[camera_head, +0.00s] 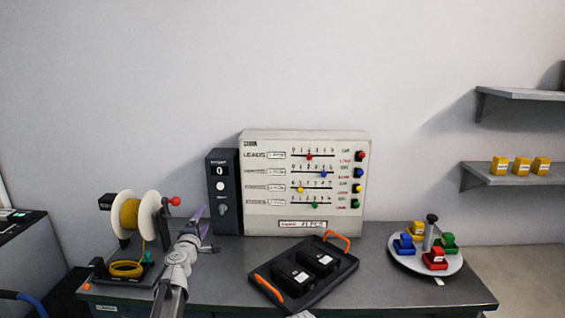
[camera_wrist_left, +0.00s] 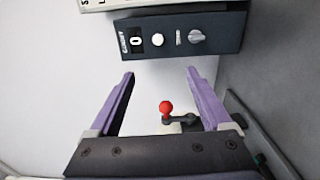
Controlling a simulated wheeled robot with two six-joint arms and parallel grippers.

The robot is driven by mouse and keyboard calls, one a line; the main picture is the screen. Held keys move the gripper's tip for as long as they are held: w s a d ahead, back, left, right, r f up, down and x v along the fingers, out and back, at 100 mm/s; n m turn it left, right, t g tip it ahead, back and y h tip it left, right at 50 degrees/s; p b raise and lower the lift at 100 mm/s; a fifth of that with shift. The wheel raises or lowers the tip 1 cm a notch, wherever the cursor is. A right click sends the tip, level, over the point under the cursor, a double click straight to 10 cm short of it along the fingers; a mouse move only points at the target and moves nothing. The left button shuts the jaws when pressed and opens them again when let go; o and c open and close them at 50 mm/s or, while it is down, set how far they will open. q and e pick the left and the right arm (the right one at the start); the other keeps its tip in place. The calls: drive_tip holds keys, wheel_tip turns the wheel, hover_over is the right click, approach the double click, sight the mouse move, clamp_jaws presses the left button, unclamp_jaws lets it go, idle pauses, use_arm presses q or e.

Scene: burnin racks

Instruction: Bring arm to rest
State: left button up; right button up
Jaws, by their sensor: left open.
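My left gripper (camera_head: 197,222) is raised over the left part of the grey table (camera_head: 368,285), in front of the dark counter box. Its two purple fingers (camera_wrist_left: 160,82) stand wide apart in the left wrist view, with nothing between their tips. Beyond them, the dark box (camera_wrist_left: 184,36) shows a 0 display and a knob; it also shows in the head view (camera_head: 222,190). A red-knobbed crank (camera_wrist_left: 167,108) shows between the fingers, farther off. My right gripper is in neither view.
A yellow spool (camera_head: 131,214) on a winder and a coil of yellow wire (camera_head: 126,269) lie left of my arm. A panel (camera_head: 303,183) with sliders stands behind. A black tray (camera_head: 322,287) holds two black blocks. A round plate (camera_head: 402,262) with coloured pieces stands right. Shelves (camera_head: 515,174) hang at right.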

use_arm(q)
drive_tip(key=s+d+f+m+g+h, duration=0.65)
drive_tip(key=s+d+f+m, duration=0.35)
drive_tip(key=s+d+m, duration=0.4)
drive_tip(key=s+a+f+m+g+y, duration=0.25)
drive_tip(key=s+f+g, duration=0.3)
drive_tip(key=s, duration=0.55)
drive_tip(key=s+a+f+m+g+y, duration=0.15)
drive_tip(key=s+f+g+y, duration=0.35)
drive_tip(key=s, duration=0.6)
drive_tip(key=s+d+f+m+g+y+b, duration=0.1)
drive_tip(key=s+d+f+m+b, duration=0.2)
drive_tip(key=d, duration=0.7)
wheel_tip(320, 180, down, 3)
drive_tip(key=s+b, duration=0.1)
drive_tip(key=s, duration=0.1)
drive_tip(key=shift+s+d+m, duration=0.25)
drive_tip(key=shift+s+m, duration=0.05)
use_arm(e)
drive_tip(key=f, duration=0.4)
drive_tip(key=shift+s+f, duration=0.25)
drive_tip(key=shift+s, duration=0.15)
use_arm(q)
drive_tip(key=shift+r, duration=0.1)
